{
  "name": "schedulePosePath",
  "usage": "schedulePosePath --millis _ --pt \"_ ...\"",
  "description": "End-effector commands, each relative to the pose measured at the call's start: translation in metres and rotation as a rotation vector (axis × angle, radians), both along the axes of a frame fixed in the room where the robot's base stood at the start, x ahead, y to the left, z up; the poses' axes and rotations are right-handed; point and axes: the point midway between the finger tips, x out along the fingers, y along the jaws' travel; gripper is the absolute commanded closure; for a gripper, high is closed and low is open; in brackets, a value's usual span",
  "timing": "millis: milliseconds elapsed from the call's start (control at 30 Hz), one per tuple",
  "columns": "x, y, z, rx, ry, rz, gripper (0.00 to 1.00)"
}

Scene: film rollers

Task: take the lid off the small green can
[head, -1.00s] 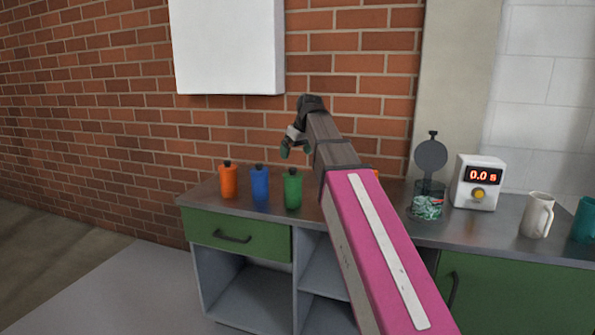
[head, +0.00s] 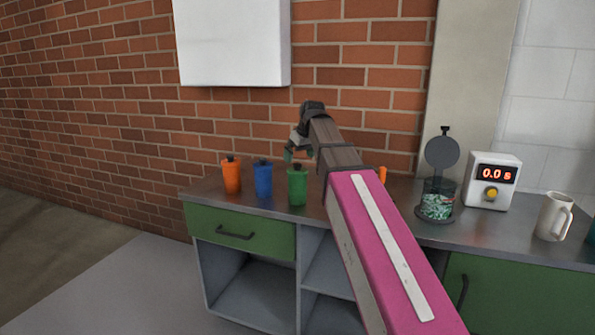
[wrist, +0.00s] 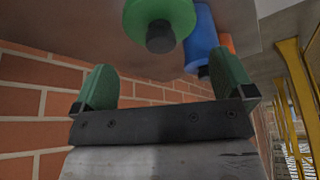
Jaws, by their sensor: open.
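The small green can (head: 298,190) stands upright on the counter, rightmost of a row of three cans. Its lid has a black knob (head: 297,168) and is on the can. In the wrist view, the green can (wrist: 152,12) hangs upside down at the top, with its black knob (wrist: 160,38) pointing toward the space between my fingers. My gripper (head: 291,153) is open and empty, just above and slightly left of the can's knob in the head view. Its two green fingers also show in the wrist view (wrist: 164,80), apart from the knob.
A blue can (head: 263,182) and an orange can (head: 231,177) stand close to the left. Right of my arm are a jar with a raised dark disc (head: 437,202), a timer (head: 491,178) and a mug (head: 553,217). A brick wall (head: 130,110) rises behind the counter.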

Motion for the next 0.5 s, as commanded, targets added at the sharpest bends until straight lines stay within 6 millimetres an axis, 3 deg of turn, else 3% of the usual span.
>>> schedulePosePath --millis 300,500 --pt "0.007 0.009 -0.039 0.0 0.002 -0.001 0.0" --pt "0.009 0.01 -0.043 0.0 0.0 -0.001 0.0"
